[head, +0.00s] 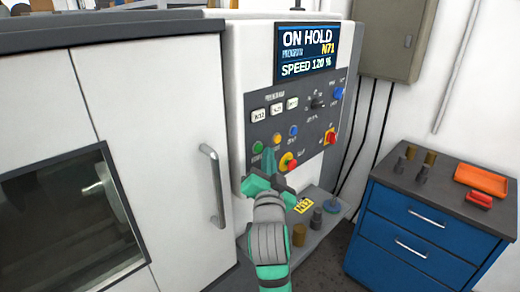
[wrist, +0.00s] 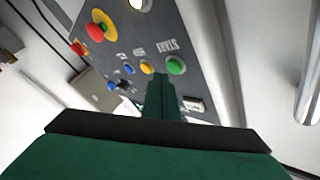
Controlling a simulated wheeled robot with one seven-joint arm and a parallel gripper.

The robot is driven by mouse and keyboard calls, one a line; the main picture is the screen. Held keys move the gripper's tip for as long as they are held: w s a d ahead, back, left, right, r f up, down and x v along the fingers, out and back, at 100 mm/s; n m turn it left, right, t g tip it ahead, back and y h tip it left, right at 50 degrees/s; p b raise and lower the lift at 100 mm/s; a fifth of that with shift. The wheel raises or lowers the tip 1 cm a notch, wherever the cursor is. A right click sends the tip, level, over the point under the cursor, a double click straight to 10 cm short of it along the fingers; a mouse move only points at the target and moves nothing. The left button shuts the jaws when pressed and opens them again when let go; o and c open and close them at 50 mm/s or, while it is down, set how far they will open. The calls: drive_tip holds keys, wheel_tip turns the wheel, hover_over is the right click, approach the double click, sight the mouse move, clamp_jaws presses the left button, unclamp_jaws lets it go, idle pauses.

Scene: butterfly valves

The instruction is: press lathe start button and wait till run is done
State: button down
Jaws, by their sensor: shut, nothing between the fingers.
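The lathe's control panel (head: 300,130) has a screen (head: 306,53) reading ON HOLD, N71 and SPEED 120 %. The green start button (head: 257,148) is at the panel's lower left; in the wrist view the green button (wrist: 176,66) has a START label beside it. My gripper (head: 270,157) is shut and empty, pointing at the panel just right of and below the green button. In the wrist view its fingertips (wrist: 160,78) lie between the green button and a yellow button (wrist: 146,68). The green button is uncovered; the fingertips appear beside it. Their depth from the panel is unclear.
A red-and-yellow stop button (head: 288,160) is close right of my gripper. Yellow (head: 276,139) and blue (head: 293,130) buttons sit above it. The lathe door handle (head: 213,185) stands out at left.

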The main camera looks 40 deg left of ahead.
drive_tip(key=shift+a, duration=0.4)
drive_tip(key=shift+s+a, duration=0.1)
drive_tip(key=shift+s, duration=0.1)
drive_tip(key=shift+w+a, duration=0.2)
drive_tip(key=shift+a, duration=0.15)
idle(0.7)
drive_tip(key=shift+w, duration=0.1)
drive_tip(key=shift+s+d, duration=0.4)
drive_tip(key=shift+d, duration=0.3)
drive_tip(key=shift+d, duration=0.1)
